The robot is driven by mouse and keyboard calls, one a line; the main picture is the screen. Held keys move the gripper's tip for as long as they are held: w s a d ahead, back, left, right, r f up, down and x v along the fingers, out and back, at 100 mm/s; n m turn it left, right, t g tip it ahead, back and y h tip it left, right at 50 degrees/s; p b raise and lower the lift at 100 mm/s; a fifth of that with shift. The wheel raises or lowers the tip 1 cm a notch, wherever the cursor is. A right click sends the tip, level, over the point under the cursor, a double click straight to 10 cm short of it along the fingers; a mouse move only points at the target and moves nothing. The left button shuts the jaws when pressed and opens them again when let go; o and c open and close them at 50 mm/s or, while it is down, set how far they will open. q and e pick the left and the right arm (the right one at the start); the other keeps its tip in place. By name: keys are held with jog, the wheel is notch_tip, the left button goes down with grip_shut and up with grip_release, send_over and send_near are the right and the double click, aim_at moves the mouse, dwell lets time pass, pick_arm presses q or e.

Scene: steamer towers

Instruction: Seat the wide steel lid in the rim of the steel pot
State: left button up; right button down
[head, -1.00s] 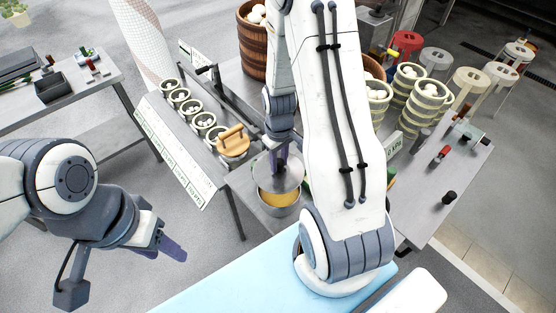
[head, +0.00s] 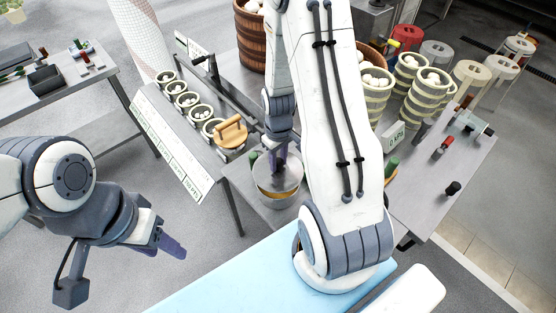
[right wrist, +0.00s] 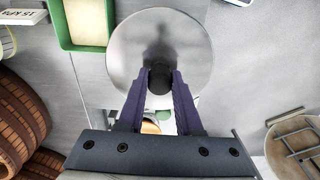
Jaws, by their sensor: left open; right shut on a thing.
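The wide steel lid (head: 279,176) is a round, shiny disc over the steel pot (head: 279,202) in the head view. It covers most of the pot's mouth. I cannot tell whether the lid touches the rim or hangs just above it. My right gripper (head: 280,155) is shut on the lid's dark knob from above. The right wrist view shows the lid (right wrist: 160,40) with its knob between the fingertips (right wrist: 160,80); the pot's rim cannot be made out there. My left gripper (head: 172,245) is open and empty, off to the left, away from the table.
A row of small steamer baskets (head: 187,99) and a wooden-handled round lid (head: 231,134) stand left of the pot. Stacked steamers (head: 428,92) stand at the right. A green-rimmed tray (right wrist: 78,47) shows in the right wrist view.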

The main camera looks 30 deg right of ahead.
aim_at(278, 170)
jog(key=shift+f, duration=0.2)
dwell(0.4)
jog(key=shift+f+b, duration=1.35)
jog(key=shift+f, duration=0.15)
jog(key=shift+f+b, duration=0.5)
jog(key=shift+f, duration=0.15)
dwell(0.4)
jog(key=c, duration=0.5)
grip_release()
notch_tip(278, 170, up, 11)
jog(key=shift+f+b, duration=0.2)
jog(key=shift+b, duration=0.5)
